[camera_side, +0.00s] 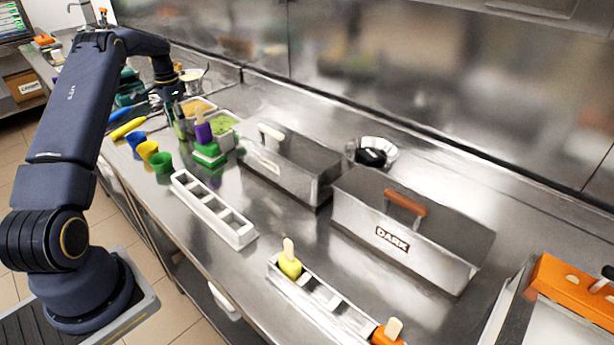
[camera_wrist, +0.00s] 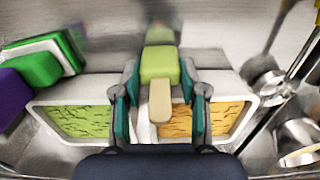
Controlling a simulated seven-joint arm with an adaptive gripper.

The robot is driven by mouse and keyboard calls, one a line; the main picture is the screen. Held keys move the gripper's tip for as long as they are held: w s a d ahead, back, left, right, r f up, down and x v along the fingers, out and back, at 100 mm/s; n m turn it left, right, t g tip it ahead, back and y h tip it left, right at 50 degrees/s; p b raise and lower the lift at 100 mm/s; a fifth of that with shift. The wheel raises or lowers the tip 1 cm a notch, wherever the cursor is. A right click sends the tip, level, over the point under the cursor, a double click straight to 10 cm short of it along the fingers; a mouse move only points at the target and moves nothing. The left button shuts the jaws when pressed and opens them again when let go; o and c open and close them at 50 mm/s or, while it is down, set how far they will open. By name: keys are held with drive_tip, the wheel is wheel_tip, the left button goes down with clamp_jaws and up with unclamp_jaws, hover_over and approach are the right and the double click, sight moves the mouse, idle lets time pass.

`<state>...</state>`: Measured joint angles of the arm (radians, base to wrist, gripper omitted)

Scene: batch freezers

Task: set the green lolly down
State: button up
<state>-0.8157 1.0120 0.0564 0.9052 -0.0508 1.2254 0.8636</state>
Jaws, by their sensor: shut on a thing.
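The green lolly (camera_wrist: 160,62) is in my gripper (camera_wrist: 160,82), its pale stick (camera_wrist: 160,100) pointing back toward the wrist camera. The teal-padded fingers are shut on it from both sides. In the side view my gripper (camera_side: 174,100) is at the far left of the counter, with the lolly (camera_side: 180,128) hanging under it, by the tubs. The lolly's lower end is hard to make out, so I cannot tell whether it touches anything.
Orange (camera_side: 198,108) and green (camera_side: 220,123) filled tubs stand beside the lolly. A white rack (camera_side: 238,237) looks empty; a nearer rack (camera_side: 340,310) holds yellow and orange lollies. Metal boxes (camera_side: 400,240) stand behind.

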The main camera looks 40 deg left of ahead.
drive_tip(key=shift+f, duration=0.15)
drive_tip(key=o, duration=1.1)
drive_tip(key=shift+o, duration=0.2)
